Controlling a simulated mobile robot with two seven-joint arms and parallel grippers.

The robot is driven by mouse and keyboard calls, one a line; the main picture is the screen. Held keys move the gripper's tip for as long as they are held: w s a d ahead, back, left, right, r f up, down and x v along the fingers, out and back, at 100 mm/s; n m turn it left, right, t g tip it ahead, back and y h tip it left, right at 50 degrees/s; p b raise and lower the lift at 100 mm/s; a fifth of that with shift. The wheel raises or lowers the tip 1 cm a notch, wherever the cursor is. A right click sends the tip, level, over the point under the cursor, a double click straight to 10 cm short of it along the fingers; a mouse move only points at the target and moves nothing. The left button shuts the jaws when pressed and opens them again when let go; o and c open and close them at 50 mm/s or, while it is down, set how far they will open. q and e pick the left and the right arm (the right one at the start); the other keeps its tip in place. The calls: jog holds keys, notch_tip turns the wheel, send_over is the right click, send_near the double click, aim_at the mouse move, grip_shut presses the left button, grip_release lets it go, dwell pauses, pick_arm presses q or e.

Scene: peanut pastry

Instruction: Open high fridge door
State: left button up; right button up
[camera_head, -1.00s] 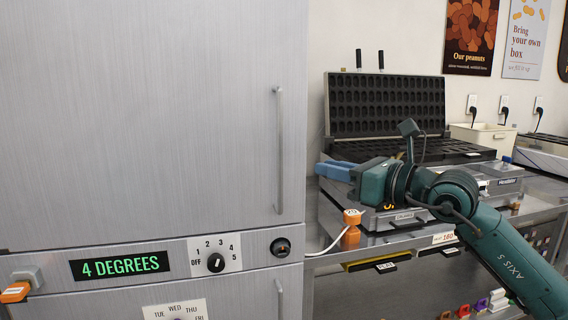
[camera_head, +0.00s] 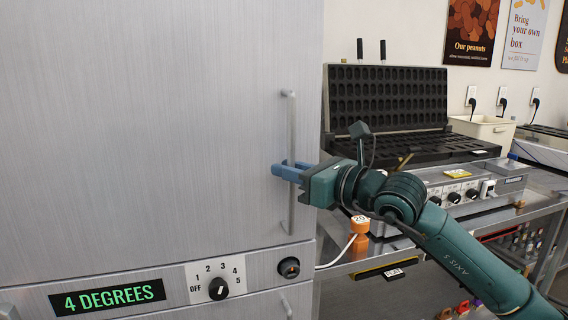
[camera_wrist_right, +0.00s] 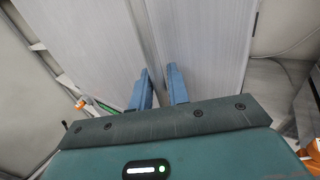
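The tall fridge's upper door (camera_head: 150,120) is grey brushed metal and looks closed in the head view. Its vertical bar handle (camera_head: 290,120) is near the door's right edge. My right gripper (camera_head: 284,171) comes in from the right, with its blue fingers at the middle of the handle. The fingers overlap the bar in the picture; whether they touch it is unclear. In the wrist view the two blue fingers (camera_wrist_right: 160,88) are apart, pointing at the grey door surface. My left gripper is not in view.
Below the door is a panel with a green "4 DEGREES" display (camera_head: 107,296) and a dial (camera_head: 218,288). To the right, a steel counter (camera_head: 545,188) carries an open black waffle-type mould machine (camera_head: 388,97).

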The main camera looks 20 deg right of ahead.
jog(key=shift+s, duration=0.1)
jog(key=shift+c, duration=0.3)
grip_shut()
jog(key=shift+s, duration=0.1)
